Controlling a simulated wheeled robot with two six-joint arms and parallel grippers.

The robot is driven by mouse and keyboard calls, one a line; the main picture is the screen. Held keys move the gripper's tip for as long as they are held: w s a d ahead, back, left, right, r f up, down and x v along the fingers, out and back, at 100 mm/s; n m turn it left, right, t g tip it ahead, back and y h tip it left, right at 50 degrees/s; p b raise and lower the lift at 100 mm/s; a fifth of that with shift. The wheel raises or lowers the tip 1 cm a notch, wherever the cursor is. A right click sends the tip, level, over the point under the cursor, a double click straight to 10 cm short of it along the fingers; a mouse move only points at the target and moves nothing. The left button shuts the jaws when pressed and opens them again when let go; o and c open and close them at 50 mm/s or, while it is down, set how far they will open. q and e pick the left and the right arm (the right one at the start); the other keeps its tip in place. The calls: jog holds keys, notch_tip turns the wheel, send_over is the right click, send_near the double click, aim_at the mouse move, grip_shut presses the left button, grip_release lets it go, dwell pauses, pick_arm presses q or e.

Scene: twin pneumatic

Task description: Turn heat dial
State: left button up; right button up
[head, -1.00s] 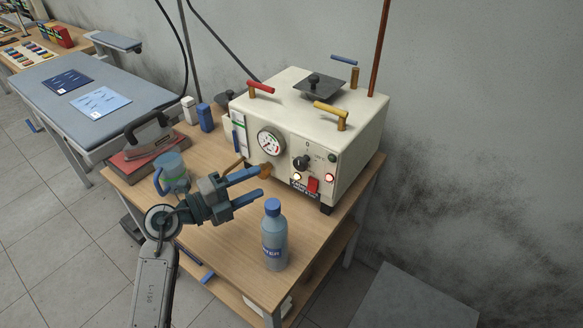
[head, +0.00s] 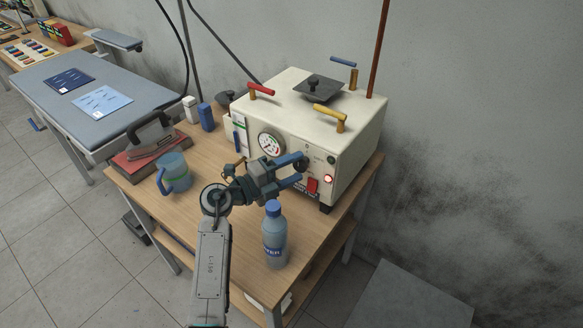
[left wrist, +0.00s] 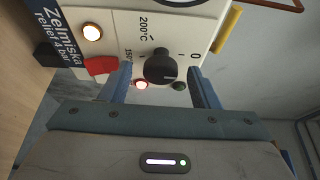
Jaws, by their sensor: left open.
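The heat dial is a round black knob (left wrist: 160,67) on the front panel of a cream machine (head: 268,106). Printed marks beside it include 0, 150 and 200°C. In the head view the dial (head: 301,163) is partly hidden by my left gripper (head: 298,168). In the left wrist view the two blue fingers of my left gripper (left wrist: 160,82) are open, one on each side of the dial. The fingers look apart from the knob; I cannot tell how deep they reach. My right gripper is not in view.
A red switch (head: 313,186) and a lit lamp (head: 328,178) sit close to the dial. A water bottle (head: 274,238) stands below my left gripper. A blue mug (head: 174,172) and red books (head: 150,150) are at the left of the wooden table (head: 215,255).

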pick_arm(q)
jog(key=c, duration=1)
jog(key=shift+r+m+p, duration=0.25)
jog(key=shift+m+p, duration=0.25)
jog(key=shift+p, duration=0.25)
jog(key=shift+r+m+g+y+p, duration=0.15)
jog(key=shift+m+g+y+p, duration=0.25)
jog(key=shift+m+p, duration=0.6)
jog(key=m+y+p, duration=0.1)
jog(key=p, duration=0.1)
jog(key=shift+m+p, duration=0.3)
jog(key=shift+m, duration=0.1)
jog(key=shift+m+y+p, duration=0.4)
jog(key=shift+s, duration=0.1)
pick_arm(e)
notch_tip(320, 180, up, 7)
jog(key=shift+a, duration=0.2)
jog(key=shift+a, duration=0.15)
